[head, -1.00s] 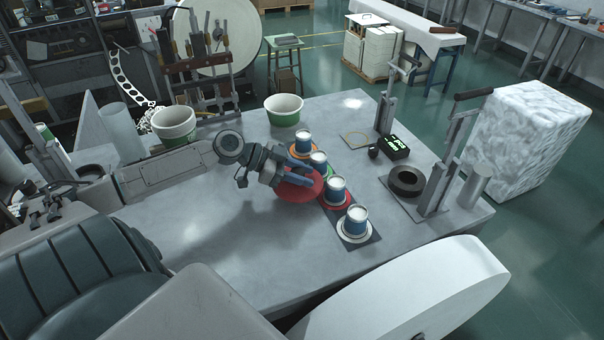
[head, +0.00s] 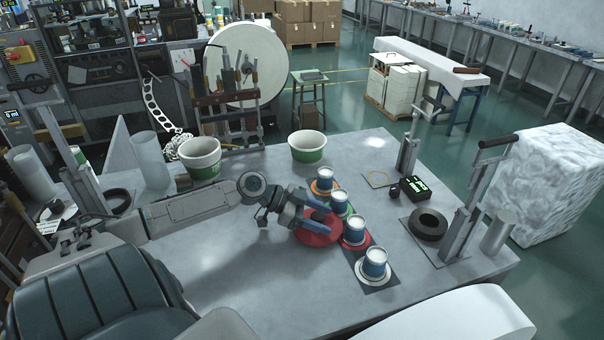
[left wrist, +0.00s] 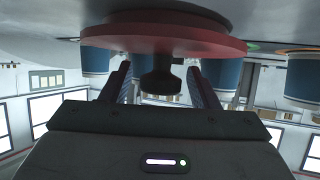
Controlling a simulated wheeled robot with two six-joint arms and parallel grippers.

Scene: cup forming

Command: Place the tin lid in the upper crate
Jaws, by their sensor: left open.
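A red round disc (head: 318,237) lies on the grey table beside the row of blue cups. In the left wrist view, which looks upside down, the red disc (left wrist: 165,38) has a dark knob (left wrist: 160,82). I cannot tell surely whether it is the tin lid. My left gripper (head: 319,218) is over the disc and hides part of it. In the left wrist view my left gripper (left wrist: 161,82) is open, with one finger on each side of the knob and gaps between. No upper crate can be made out. My right gripper is not in view.
Several blue cups stand on coloured saucers right of the disc, the nearest cup (head: 374,262) on a white saucer (head: 377,279). White-green tubs (head: 307,148) stand behind. A black ring (head: 428,224), a black display box (head: 417,189) and upright metal stands (head: 462,215) occupy the table's right side.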

